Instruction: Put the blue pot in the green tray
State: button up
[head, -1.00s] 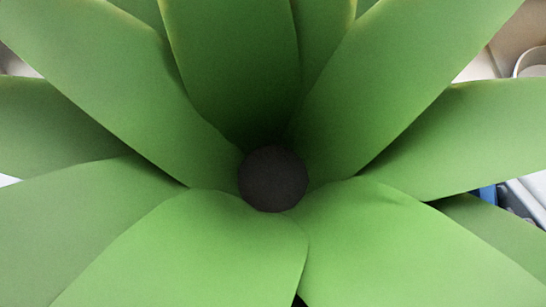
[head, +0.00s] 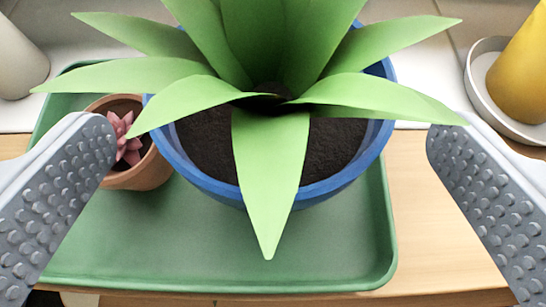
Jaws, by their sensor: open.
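The blue pot (head: 330,187) is upright, with dark soil and a plant of long green leaves. It is in the middle of the head view, over the green tray (head: 215,265) and seemingly standing in it. Its base is hidden under the rim and leaves, so contact with the tray floor does not show. My gripper (head: 272,142) is open wide and empty. One ridged grey finger is on each side of the pot, with gaps between fingers and rim.
A small terracotta pot (head: 140,174) with a pink succulent stands in the tray left of the blue pot, close to my left finger. A yellow pot (head: 520,65) in a white saucer (head: 478,85) is at right. A pale pot (head: 15,60) is at left. Wood counter (head: 430,250) is bare at right.

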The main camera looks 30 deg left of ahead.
jog(key=v, duration=0.6)
jog(key=shift+s+d+r+b, duration=0.15)
jog(key=shift+s+d+b, duration=0.1)
jog(key=shift+b, duration=0.2)
jog(key=d+r+m+t+h, duration=0.25)
jog(key=d+r, duration=0.45)
jog(key=r, duration=0.5)
jog(key=d+r+m+t+h, duration=0.1)
jog(key=d+r+m+h, duration=0.15)
jog(key=d+r, duration=0.7)
jog(key=s+a+r+m+t+h, duration=0.1)
jog(key=s+r, duration=0.5)
jog(key=r, duration=0.5)
jog(key=s+a+r, duration=0.1)
jog(key=s+r, duration=0.6)
jog(key=r, duration=0.4)
jog(key=shift+s+a+m+t+h, duration=0.2)
jog(key=shift+a+m+t+h, duration=0.15)
jog(key=shift+m+h, duration=0.05)
